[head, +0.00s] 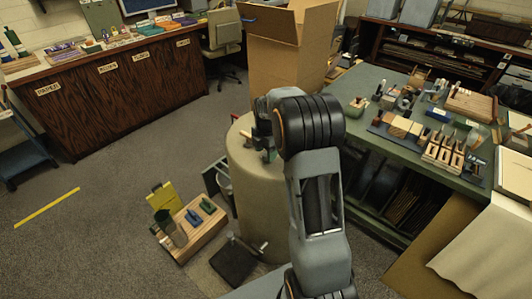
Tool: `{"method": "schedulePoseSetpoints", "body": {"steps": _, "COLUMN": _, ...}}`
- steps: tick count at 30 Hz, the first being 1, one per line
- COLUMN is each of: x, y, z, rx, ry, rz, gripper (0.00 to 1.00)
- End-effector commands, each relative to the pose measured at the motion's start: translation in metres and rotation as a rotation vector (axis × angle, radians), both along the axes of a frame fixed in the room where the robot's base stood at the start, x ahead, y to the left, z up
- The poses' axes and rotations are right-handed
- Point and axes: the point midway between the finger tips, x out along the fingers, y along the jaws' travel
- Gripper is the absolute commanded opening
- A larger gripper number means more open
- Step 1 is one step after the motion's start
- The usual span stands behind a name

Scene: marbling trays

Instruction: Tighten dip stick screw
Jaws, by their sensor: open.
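My gripper (266,154) is small in the head view, pointing down over the top of a round beige pedestal (252,205). My own wrist and arm hide much of that pedestal top. No dip stick or screw can be made out; either may be hidden behind my arm or too small to see. The jaws look open, with nothing clearly held between them.
A wooden board (205,236) with a cup and small tools lies low left of the pedestal. A cardboard box (275,75) stands behind it. A green workbench (362,78) with tools is right; a wooden counter (120,98) is back left. Left floor is mostly clear.

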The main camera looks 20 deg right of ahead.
Motion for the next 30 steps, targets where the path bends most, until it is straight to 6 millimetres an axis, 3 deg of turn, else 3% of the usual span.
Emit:
{"method": "schedulePoseSetpoints", "body": {"steps": 14, "x": -0.0005, "y": -0.0002, "z": -0.0088, "rx": 0.0, "ry": 0.001, "rz": -0.001, "gripper": 0.58}}
{"method": "schedulePoseSetpoints", "body": {"steps": 30, "x": -0.0005, "y": -0.0002, "z": -0.0084, "rx": 0.0, "ry": 0.001, "rz": -0.001, "gripper": 0.1}}
